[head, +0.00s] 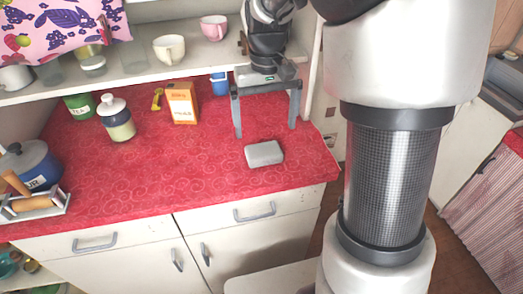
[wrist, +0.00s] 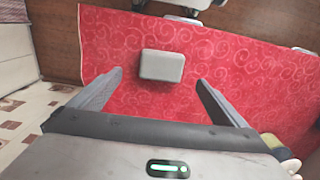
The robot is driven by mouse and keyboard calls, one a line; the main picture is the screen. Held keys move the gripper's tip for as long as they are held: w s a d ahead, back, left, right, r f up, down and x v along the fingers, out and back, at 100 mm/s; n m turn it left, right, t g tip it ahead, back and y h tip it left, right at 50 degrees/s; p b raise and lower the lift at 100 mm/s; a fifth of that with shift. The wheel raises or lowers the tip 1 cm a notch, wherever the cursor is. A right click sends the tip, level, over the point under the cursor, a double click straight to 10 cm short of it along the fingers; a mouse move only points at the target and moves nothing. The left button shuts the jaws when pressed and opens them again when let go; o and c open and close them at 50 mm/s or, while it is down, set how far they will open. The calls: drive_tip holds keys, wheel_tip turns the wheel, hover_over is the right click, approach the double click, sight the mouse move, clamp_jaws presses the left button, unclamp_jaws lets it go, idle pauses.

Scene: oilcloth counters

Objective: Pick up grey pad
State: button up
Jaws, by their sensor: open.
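The grey pad (head: 264,153) is a small rounded block lying flat on the red patterned counter (head: 205,165), near its front right corner. It also shows in the wrist view (wrist: 162,66), a little beyond the fingertips and roughly centred between them. My gripper (head: 265,132) is open and empty, pointing down over the counter, behind the pad in the head view. Its two fingers also show in the wrist view (wrist: 159,76), spread wider than the pad and apart from it. Nothing hides the pad.
An orange box (head: 182,103), a blue cup (head: 219,84) and a lidded jar (head: 116,118) stand at the back of the counter. A shelf (head: 140,76) with cups runs above, close to my wrist. A blue pot (head: 30,164) stands at left. Counter around the pad is clear.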

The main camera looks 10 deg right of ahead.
sight(264, 150)
drive_tip(key=f, duration=0.4)
drive_tip(key=f+b, duration=0.1)
drive_tip(key=f, duration=0.4)
drive_tip(key=shift+w+a, duration=0.15)
drive_tip(key=shift+a, duration=0.05)
drive_tip(key=shift+c, duration=0.3)
drive_tip(key=c, duration=1.1)
